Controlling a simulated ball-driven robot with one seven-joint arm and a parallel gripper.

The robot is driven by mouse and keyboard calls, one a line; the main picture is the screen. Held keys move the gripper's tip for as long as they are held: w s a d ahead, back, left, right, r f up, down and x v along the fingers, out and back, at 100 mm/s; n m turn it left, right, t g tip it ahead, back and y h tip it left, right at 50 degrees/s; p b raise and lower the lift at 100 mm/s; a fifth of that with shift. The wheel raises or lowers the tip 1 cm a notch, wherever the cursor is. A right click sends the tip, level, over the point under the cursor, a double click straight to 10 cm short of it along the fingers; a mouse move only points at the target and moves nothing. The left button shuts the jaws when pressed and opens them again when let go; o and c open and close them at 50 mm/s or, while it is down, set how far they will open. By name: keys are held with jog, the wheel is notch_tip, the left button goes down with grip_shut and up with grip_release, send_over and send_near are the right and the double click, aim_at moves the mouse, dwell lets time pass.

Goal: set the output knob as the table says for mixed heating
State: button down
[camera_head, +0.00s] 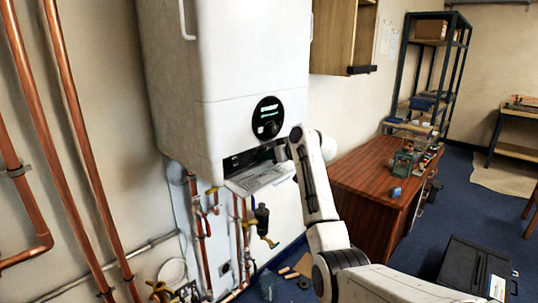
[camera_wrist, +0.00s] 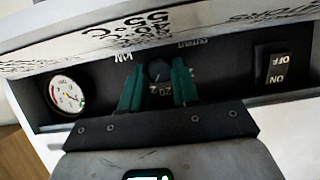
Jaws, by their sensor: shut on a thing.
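The output knob (camera_wrist: 158,70) is a small dark round knob on the black control panel, between my green fingers in the wrist view. My gripper (camera_wrist: 157,80) is shut on it, one finger on each side. The scale shows upside down; a "20" reads below the knob, and the fingers hide part of the scale. I cannot tell the exact setting. The table is printed on the open flap (camera_head: 260,178) of the white boiler (camera_head: 225,60). In the wrist view part of its print (camera_wrist: 130,32) shows upside down, too cropped to read whole. The head view hides my fingertips.
Beside the knob are a pressure gauge (camera_wrist: 66,94) on the left and an on/off switch (camera_wrist: 271,67) on the right. A round display (camera_head: 267,117) sits above the panel. Copper pipes (camera_head: 62,120) run at left; a wooden desk (camera_head: 375,168) stands at right.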

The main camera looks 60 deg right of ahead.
dwell(0.3)
jog(key=c, duration=0.8)
grip_release()
jog(key=shift+s, duration=0.1)
jog(key=b+v, duration=0.2)
jog(key=v, duration=0.8)
jog(key=shift+s+a, duration=0.1)
jog(key=shift+s, duration=0.25)
